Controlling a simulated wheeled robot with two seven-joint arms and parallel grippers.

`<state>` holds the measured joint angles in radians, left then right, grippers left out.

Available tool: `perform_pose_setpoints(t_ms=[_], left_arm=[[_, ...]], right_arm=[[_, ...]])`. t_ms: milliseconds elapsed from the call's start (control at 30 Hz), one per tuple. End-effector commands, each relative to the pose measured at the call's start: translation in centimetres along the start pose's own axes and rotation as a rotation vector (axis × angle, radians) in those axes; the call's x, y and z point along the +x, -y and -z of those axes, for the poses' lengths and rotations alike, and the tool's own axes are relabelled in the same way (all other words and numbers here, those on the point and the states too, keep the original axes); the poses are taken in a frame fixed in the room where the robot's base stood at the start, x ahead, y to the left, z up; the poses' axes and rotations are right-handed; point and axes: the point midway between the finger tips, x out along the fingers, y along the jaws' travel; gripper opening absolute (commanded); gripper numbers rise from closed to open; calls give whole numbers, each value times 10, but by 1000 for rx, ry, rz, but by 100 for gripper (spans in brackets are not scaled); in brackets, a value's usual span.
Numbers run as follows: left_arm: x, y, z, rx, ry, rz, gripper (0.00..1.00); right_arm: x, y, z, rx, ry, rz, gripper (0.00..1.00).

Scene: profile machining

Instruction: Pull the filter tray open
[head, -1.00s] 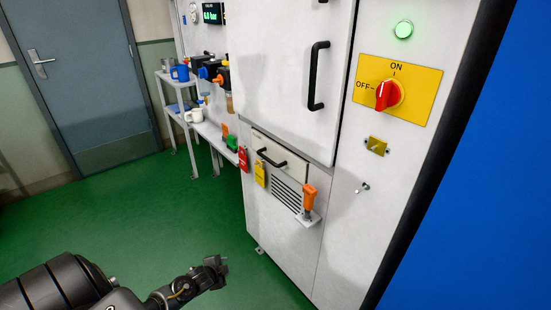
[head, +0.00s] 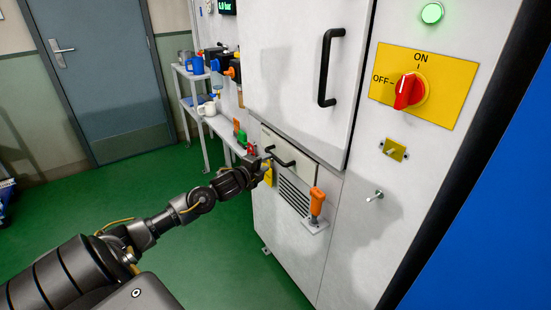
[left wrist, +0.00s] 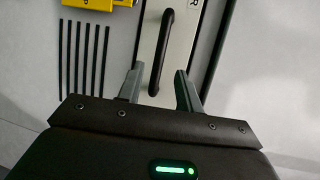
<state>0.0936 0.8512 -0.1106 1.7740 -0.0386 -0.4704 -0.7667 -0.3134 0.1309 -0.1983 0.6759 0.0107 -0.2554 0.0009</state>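The filter tray (head: 298,151) is a pale drawer front low on the white machine cabinet, and it looks closed. Its black bar handle (head: 283,159) runs across the front. In the left wrist view, the gripper (left wrist: 160,80) is open, with one finger on each side of the handle (left wrist: 163,45). The near end of the handle shows between the fingers, with gaps on both sides. I cannot tell how deep the fingers reach. My right gripper is in neither view.
Below the tray are vent slots (head: 293,196) and an orange-handled tool (head: 317,203) in a small holder. A yellow tag (head: 269,174) hangs close by my gripper. A shelf with cups (head: 208,108) stands left of the cabinet.

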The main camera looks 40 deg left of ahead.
Motion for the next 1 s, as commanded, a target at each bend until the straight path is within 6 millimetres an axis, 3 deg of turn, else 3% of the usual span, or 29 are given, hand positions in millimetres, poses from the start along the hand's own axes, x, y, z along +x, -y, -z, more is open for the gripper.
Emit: perform_pose_setpoints(t_ms=[200, 400, 800, 1000], left_arm=[[42, 1, 0, -5, 1, 2, 36], [65, 0, 0, -3, 1, 0, 36], [72, -1, 0, -1, -1, -1, 36], [72, -1, 0, -1, -1, -1, 9]], right_arm=[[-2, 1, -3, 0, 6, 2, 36], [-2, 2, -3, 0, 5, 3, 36], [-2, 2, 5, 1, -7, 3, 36], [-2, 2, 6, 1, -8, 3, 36]])
